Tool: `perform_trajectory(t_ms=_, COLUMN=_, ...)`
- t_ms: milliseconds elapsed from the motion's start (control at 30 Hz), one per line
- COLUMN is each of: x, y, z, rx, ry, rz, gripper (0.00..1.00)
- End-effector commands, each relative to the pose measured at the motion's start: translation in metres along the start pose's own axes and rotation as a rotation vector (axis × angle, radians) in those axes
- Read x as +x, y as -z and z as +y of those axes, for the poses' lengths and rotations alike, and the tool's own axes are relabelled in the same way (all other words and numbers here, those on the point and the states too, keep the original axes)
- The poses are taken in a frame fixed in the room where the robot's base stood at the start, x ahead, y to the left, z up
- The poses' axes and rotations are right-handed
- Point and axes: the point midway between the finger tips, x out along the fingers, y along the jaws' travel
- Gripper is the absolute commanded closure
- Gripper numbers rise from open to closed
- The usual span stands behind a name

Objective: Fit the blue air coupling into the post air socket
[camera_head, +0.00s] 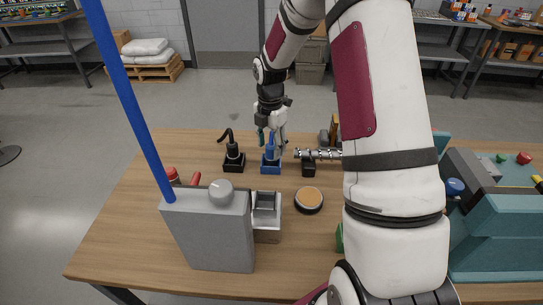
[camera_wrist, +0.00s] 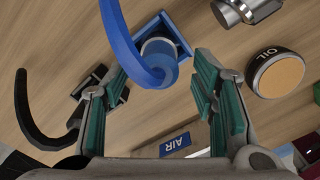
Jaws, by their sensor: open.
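The blue air coupling (camera_head: 271,152) stands upright in a blue holder (camera_head: 270,168) on the table. In the wrist view its curved blue hose (camera_wrist: 123,35) arcs over the coupling's round body (camera_wrist: 158,48). My gripper (camera_head: 272,133) is above it, pointing down. In the wrist view my gripper (camera_wrist: 160,82) has its two teal-padded fingers spread wide, with nothing between the pads; the coupling lies beyond the tips. A blue label reading AIR (camera_wrist: 178,144) shows below, between the fingers. I cannot make out the post air socket in either view.
A black coupling (camera_head: 234,160) in a black holder stands left of the blue one. A metal fitting (camera_head: 318,154) is to the right.

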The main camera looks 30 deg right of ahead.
Motion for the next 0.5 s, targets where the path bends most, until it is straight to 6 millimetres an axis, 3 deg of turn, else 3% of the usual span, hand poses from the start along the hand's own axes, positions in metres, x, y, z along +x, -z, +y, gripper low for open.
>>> perform_trajectory(t_ms=233, x=0.032, y=-0.004, z=0.001, rx=0.000, ry=0.002, rz=0.002, gripper=0.47)
perform_trajectory(t_ms=500, x=0.037, y=-0.005, z=0.002, rx=0.000, ry=-0.001, rz=0.000, gripper=0.47)
